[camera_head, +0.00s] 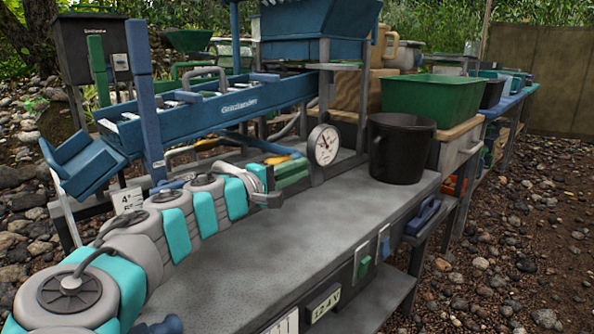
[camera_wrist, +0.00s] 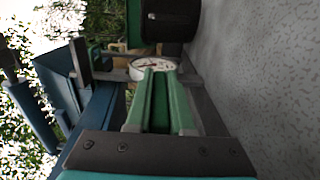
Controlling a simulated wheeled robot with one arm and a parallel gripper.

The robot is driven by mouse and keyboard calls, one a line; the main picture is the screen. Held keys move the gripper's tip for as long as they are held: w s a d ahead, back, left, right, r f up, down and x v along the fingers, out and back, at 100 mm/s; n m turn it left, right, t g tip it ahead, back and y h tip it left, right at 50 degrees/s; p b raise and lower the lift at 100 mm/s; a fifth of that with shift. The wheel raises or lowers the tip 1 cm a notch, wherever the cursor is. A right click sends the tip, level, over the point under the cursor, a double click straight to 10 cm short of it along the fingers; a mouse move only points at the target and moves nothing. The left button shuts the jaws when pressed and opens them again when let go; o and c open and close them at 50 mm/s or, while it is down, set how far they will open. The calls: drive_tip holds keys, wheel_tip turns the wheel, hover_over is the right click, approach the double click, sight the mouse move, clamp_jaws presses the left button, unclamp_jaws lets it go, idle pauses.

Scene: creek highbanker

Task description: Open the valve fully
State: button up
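My gripper (camera_head: 293,173) is at the end of my grey and turquoise arm, low over the back edge of the grey bench. Its two green fingers also show in the wrist view (camera_wrist: 160,95), lying close together and pointing toward the round white dial gauge (camera_head: 323,145). The gauge also shows just past the fingertips in the wrist view (camera_wrist: 153,67). A small yellow part (camera_head: 278,160) shows just behind the fingers in the head view; I cannot tell if it is the valve's handle. No valve body is clearly visible. I see nothing clearly held, and the finger gap is unclear.
A black bucket (camera_head: 399,148) stands on the bench (camera_head: 290,232) right of the gauge. A blue sluice (camera_head: 215,113) runs behind my arm. A green tub (camera_head: 428,98) stands farther back. The bench's front top is clear, and stony ground lies to the right.

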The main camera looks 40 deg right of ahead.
drive_tip(key=o, duration=0.5)
drive_tip(key=shift+c, duration=0.2)
drive_tip(key=shift+a, duration=0.15)
drive_tip(key=a, duration=0.7)
drive_tip(key=shift+s+a+p, duration=0.3)
drive_tip(key=shift+p, duration=0.05)
